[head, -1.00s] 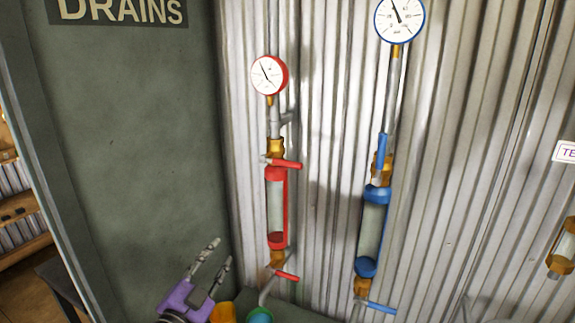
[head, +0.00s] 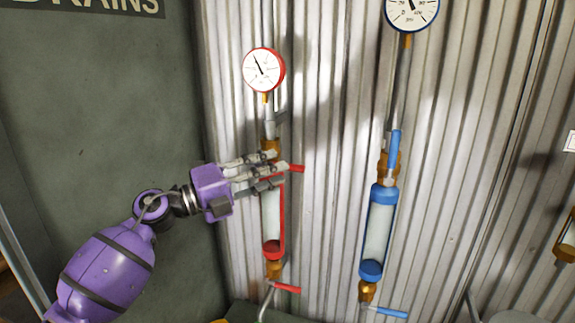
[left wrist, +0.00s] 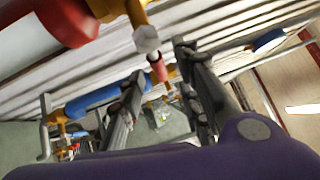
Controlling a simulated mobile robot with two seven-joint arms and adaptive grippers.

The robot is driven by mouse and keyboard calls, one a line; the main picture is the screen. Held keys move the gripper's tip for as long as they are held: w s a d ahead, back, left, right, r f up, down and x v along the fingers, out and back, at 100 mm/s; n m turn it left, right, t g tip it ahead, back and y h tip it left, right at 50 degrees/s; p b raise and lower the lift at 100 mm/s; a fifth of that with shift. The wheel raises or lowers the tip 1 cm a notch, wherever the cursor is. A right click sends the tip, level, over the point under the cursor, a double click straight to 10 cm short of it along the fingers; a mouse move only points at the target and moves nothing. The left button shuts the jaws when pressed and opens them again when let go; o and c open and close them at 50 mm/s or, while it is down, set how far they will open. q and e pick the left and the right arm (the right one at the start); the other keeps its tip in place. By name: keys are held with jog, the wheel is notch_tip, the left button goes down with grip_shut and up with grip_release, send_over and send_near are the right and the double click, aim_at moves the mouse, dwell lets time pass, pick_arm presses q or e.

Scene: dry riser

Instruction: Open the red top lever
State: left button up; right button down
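The red top lever (head: 298,169) sticks out sideways to the right from the brass valve (head: 270,146) above the red-framed glass tube (head: 271,215). My left gripper (head: 281,164) is at this lever, coming from the left, and its fingers hide the lever's inner part. In the left wrist view, the red lever (left wrist: 157,69) shows between the two spread fingers of my left gripper (left wrist: 160,62), with a gap on each side. The gripper looks open; contact cannot be told. My right gripper is not in view.
A red-rimmed gauge (head: 264,69) is above, and a red bottom lever (head: 287,288) below. To the right stands a blue column with an upright top lever (head: 395,149) and a sideways bottom lever (head: 392,313). A corrugated wall (head: 330,120) is behind. A dark green panel (head: 110,110) is at left.

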pick_arm(q)
jog(key=x, duration=0.4)
jog(key=shift+w, duration=0.2)
grip_shut()
